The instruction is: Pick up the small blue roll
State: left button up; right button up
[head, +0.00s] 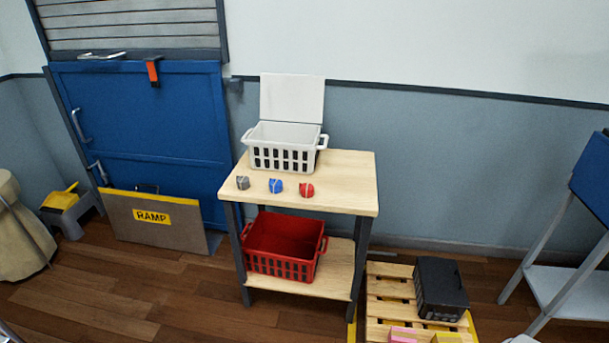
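The small blue roll (276,186) lies on the top of the wooden table (345,184), near its front edge. It sits between a grey roll (243,183) on its left and a red roll (307,190) on its right, apart from both. Each roll has a light band or strap on it. Neither of my grippers is in the head view.
A white basket (284,157) stands behind the rolls, with a white panel (292,98) upright behind it. A red basket (284,246) sits on the lower shelf. A pallet (390,292) with a black box (441,288) lies right of the table. Floor left of the table is open.

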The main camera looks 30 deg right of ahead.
aim_at(276, 185)
jog(key=z, duration=0.75)
jog(key=i, duration=0.8)
jog(key=z, duration=0.9)
